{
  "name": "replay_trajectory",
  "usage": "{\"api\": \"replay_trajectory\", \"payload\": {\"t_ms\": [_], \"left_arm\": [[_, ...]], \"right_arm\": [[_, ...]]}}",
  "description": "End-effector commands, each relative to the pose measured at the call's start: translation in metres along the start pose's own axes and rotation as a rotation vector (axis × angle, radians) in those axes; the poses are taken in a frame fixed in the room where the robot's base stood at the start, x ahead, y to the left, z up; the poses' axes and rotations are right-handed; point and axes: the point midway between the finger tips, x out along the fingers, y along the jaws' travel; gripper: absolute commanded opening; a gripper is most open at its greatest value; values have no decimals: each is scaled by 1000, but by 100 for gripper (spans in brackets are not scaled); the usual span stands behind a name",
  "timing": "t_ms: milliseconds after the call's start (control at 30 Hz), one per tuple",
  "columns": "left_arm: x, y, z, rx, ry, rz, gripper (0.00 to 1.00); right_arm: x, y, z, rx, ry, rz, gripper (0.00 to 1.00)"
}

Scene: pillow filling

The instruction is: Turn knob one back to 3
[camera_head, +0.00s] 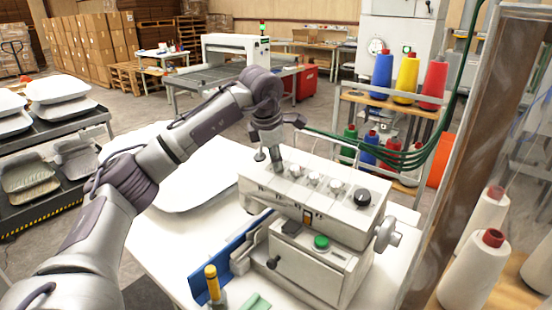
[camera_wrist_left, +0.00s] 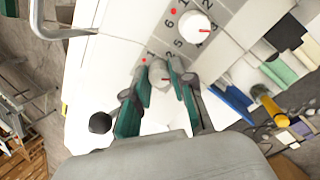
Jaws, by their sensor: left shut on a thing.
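The control machine (camera_head: 310,205) is a pale box on the white table, with a row of small pale knobs and a black knob (camera_head: 362,197) on top. My left gripper (camera_head: 277,166) reaches down onto the left end of that row. In the left wrist view its two fingers (camera_wrist_left: 160,72) are shut on a small white knob (camera_wrist_left: 159,76), taken as knob one, one finger on each side. Printed numbers and a red dot show on the panel around it. Its pointer and exact setting are hidden. Another white knob (camera_wrist_left: 194,27) with a red mark stands beside it. My right gripper is in no view.
A green button (camera_head: 321,242) sits on the machine's front, with a handwheel (camera_head: 388,234) at its right. A blue guide (camera_head: 228,268) and a yellow-handled tool (camera_head: 212,283) are in front. A white pillow (camera_head: 205,180) lies left of the machine.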

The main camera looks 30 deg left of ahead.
Motion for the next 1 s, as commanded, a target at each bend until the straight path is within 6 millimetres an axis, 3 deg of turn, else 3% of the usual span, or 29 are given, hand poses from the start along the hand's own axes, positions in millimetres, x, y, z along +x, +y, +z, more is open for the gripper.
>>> {"api": "replay_trajectory", "payload": {"t_ms": [233, 267, 400, 767, 1000], "left_arm": [[0, 0, 0, 0, 1, 0, 0], [0, 0, 0, 0, 1, 0, 26], [0, 0, 0, 0, 1, -1, 49], [-4, 0, 0, 1, -1, 0, 49], [-43, 1, 1, 0, -4, 3, 49]], "right_arm": [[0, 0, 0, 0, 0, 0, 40], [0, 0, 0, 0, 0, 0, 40], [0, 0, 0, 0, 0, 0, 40], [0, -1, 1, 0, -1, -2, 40], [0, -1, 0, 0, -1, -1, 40]]}}
